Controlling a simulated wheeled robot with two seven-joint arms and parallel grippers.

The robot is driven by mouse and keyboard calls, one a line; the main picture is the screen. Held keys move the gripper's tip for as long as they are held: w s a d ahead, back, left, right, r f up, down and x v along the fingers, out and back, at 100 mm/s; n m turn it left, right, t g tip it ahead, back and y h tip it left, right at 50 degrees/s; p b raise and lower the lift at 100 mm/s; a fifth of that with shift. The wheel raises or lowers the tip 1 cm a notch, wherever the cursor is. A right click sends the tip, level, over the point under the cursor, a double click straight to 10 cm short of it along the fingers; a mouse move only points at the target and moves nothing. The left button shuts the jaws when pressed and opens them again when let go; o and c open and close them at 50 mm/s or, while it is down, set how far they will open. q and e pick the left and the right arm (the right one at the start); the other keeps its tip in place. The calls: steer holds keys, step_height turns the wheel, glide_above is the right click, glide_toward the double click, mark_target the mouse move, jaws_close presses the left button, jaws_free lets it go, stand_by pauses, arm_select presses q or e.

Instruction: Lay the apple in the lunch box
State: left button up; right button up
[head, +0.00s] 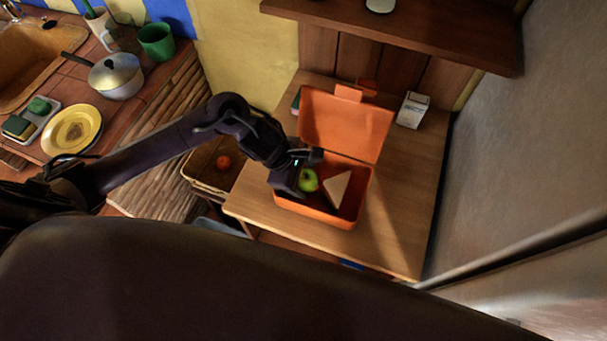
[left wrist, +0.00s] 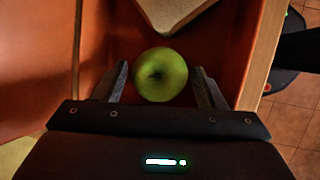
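The green apple (head: 308,180) is in the left part of the open orange lunch box (head: 348,219), beside a pale sandwich wedge (head: 338,188). My left gripper (head: 302,171) reaches in over the box's left side at the apple. In the left wrist view the apple (left wrist: 161,75) lies between the two fingers of the gripper (left wrist: 162,82). The fingers stand apart with a narrow gap on each side of it. The box floor shows dark red around the apple, and the wedge (left wrist: 175,12) is just past it. My right gripper is not in view.
The raised orange lid (head: 345,122) stands at the back of the box. A white carton (head: 412,110) stands right of the lid. A basket (head: 207,186) with a red-orange fruit (head: 223,162) is left of the wooden table (head: 400,215). A shelf (head: 400,30) overhangs the back.

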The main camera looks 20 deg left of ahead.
arm_select(q)
steer(key=shift+o, duration=0.6)
steer(key=shift+a+r, duration=0.1)
steer(key=shift+r, duration=0.1)
steer(key=b+v, duration=0.2)
steer(key=v, duration=0.9)
steer(key=shift+a+r+b, duration=0.15)
steer(key=shift+r+b, duration=0.2)
steer(key=shift+s+f, duration=0.1)
steer(key=shift+s, duration=0.1)
